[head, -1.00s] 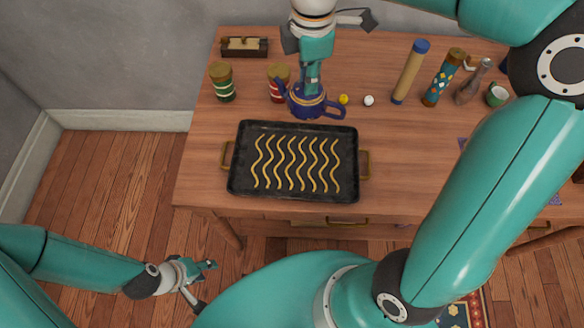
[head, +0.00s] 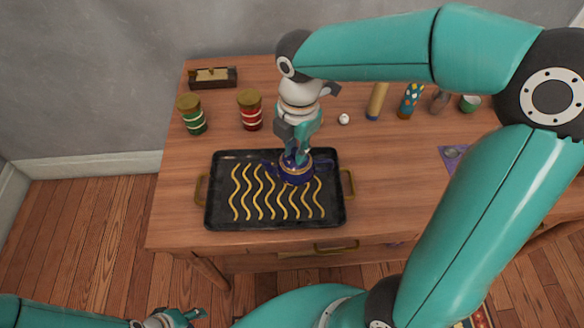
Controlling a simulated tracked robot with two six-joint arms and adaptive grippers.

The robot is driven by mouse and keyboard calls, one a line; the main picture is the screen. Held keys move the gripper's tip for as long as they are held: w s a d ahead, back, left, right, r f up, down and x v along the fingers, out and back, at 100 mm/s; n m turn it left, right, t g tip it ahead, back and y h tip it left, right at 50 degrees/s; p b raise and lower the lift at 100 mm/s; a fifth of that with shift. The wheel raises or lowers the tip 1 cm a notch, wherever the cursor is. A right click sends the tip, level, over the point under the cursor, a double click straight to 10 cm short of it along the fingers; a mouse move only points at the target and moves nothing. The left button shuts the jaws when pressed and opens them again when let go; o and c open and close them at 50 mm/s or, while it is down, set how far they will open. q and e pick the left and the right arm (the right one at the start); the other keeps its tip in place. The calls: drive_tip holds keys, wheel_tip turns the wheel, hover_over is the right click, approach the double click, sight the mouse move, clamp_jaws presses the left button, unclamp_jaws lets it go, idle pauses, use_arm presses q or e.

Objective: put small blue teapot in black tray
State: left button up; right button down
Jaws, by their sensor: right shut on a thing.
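The small blue teapot (head: 296,177) is dark blue with a gold-toned band. In the head view it is over the right upper part of the black tray (head: 212,205). I cannot tell whether its base touches the tray. My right gripper (head: 298,155) comes down from above and is shut on the teapot's top, hiding part of it. The black tray has yellow wavy lines and brass side handles and lies near the table's front edge. My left gripper (head: 186,317) is low at the bottom edge, away from the table and partly cut off; its jaw state is unclear.
A green-banded jar (head: 191,115) and a red-banded jar (head: 250,111) stand behind the tray. A small white ball (head: 344,119), a gold cylinder (head: 377,101) and a patterned cylinder (head: 411,100) stand at the back right. A wooden box (head: 212,77) is at the back left.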

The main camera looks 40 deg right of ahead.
sight(295, 165)
drive_tip(key=shift+f+b, duration=0.35)
drive_tip(key=shift+f, duration=2.45)
drive_tip(key=c, duration=1.1)
unclamp_jaws()
drive_tip(key=shift+f, duration=0.1)
drive_tip(key=shift+r, duration=0.2)
wheel_tip(295, 165, up, 12)
drive_tip(key=shift+s+f+p, duration=0.1)
drive_tip(key=shift+s+p, duration=0.05)
drive_tip(key=shift+p, duration=0.8)
